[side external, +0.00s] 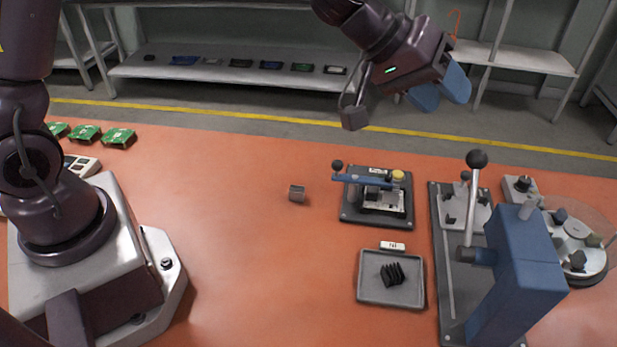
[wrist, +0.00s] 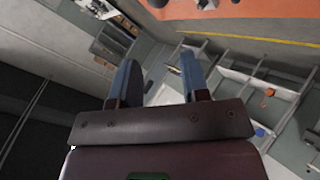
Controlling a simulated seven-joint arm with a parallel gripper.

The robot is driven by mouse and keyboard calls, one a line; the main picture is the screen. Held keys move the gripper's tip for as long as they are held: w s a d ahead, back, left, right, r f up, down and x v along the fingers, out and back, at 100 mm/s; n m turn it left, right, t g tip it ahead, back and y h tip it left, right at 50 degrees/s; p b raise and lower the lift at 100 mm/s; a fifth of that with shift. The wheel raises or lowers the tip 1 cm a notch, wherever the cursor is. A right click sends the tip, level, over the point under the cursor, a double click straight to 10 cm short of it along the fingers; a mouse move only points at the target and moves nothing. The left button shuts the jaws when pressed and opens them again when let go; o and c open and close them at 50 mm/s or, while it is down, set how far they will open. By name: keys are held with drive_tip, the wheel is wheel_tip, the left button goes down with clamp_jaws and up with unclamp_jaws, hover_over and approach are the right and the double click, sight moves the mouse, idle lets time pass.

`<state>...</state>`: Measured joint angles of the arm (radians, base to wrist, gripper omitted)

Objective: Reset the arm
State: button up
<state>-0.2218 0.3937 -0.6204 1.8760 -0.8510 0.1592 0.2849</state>
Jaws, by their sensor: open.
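My gripper (side external: 440,92) is raised high above the far side of the orange table, with blue fingers. It is tilted to the right, away from the table's middle. In the wrist view its two blue fingers (wrist: 158,80) stand apart with nothing between them. My gripper is open and empty. The wrist view looks out mostly on the floor and shelves, with only a strip of the orange table (wrist: 225,8) at the top.
A small grey block (side external: 297,193) sits on open table. Right of it are a clamp fixture (side external: 350,215), a grey tray (side external: 365,297) with black parts, and a tall blue lever press (side external: 525,270). Green boards (side external: 118,138) lie at left. Shelves (side external: 230,72) stand behind. The table's centre-left is clear.

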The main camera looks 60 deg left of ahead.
drive_tip(key=s+a+r+m+g+y, duration=0.1)
drive_tip(key=s+a+r+y, duration=0.1)
drive_tip(key=s+a, duration=0.8)
drive_tip(key=s+a+r+m+g+y, duration=0.1)
drive_tip(key=s+a+r+y, duration=0.2)
drive_tip(key=s+a, duration=0.6)
drive_tip(key=shift+s+a+m+y, duration=0.4)
drive_tip(key=shift+s+y, duration=0.4)
drive_tip(key=shift+s, duration=3.25)
